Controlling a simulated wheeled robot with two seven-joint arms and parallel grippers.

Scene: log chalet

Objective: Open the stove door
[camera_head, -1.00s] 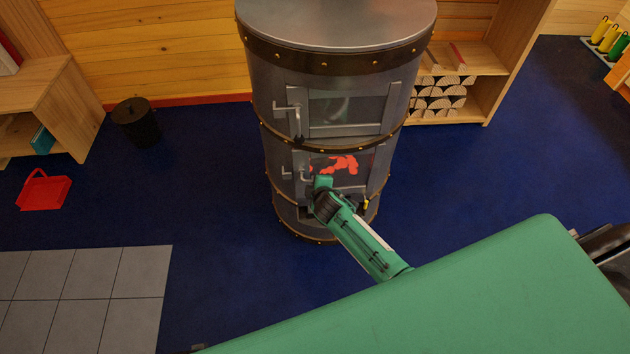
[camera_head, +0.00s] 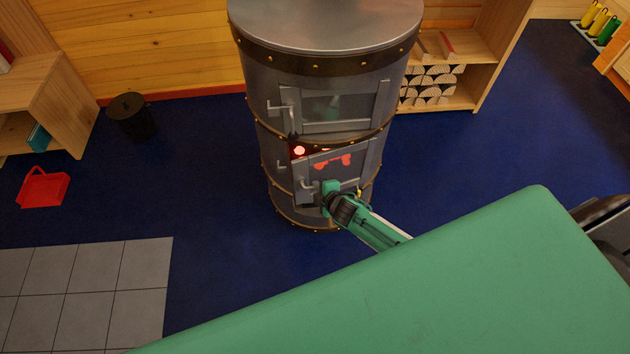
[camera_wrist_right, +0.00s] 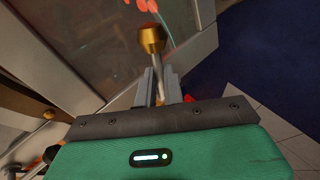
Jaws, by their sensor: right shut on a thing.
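The round metal stove (camera_head: 262,85) stands ahead of me with brass-riveted bands. Its lower door (camera_head: 316,166) has a dark window with a red glow and stands partly open, its left edge swung out from the body. A red glow shows in the gap at the upper left. The upper door (camera_head: 340,100) is closed. My right gripper (camera_head: 322,190) is at the left part of the lower door, by its handle (camera_head: 306,184). In the right wrist view its fingers (camera_wrist_right: 159,90) are shut on the handle's rod, below a brass knob (camera_wrist_right: 151,38). My left gripper is not in view.
A wooden shelf with split logs (camera_head: 428,84) stands right of the stove. The blue floor before the stove is clear.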

